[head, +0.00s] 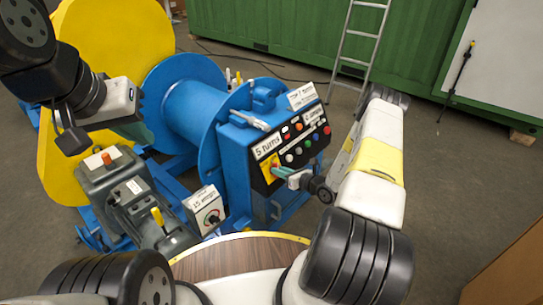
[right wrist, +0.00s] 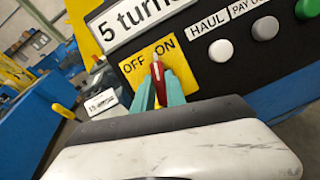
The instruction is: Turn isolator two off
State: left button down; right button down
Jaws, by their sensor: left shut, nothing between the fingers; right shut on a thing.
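The isolator is a red handle (right wrist: 160,82) on a yellow plate (right wrist: 132,68) marked OFF on the left and ON on the right. The plate (head: 266,166) is at the lower left of the black panel in the head view. My right gripper (right wrist: 159,94), with teal fingers, is shut on the handle; it also shows in the head view (head: 281,172). The handle's tip points up between the two words. No number for this isolator is legible. My left gripper (head: 72,139) is shut and empty at the left, well away from the panel.
A "5 turns" label (head: 268,146) sits above the isolator. Several buttons (head: 297,151) are to its right, including a grey button (right wrist: 220,50) and a green button (right wrist: 265,28). A blue drum (head: 190,110), a grey motor unit (head: 110,180) and a small dial box (head: 207,210) stand left of the panel.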

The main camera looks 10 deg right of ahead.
jog(key=n+g+y, duration=0.1)
jog(key=n, duration=0.6)
jog(key=shift+d, duration=0.1)
jog(key=n+g, duration=0.1)
jog(key=n, duration=0.5)
jog(key=shift+y, duration=0.4)
jog(key=shift+n+g, duration=0.4)
jog(key=c, duration=1.4)
grip_release()
jog(key=shift+o, duration=0.2)
jog(key=v, duration=0.7)
jog(key=shift+s+d, duration=0.25)
jog(key=shift+s, duration=0.05)
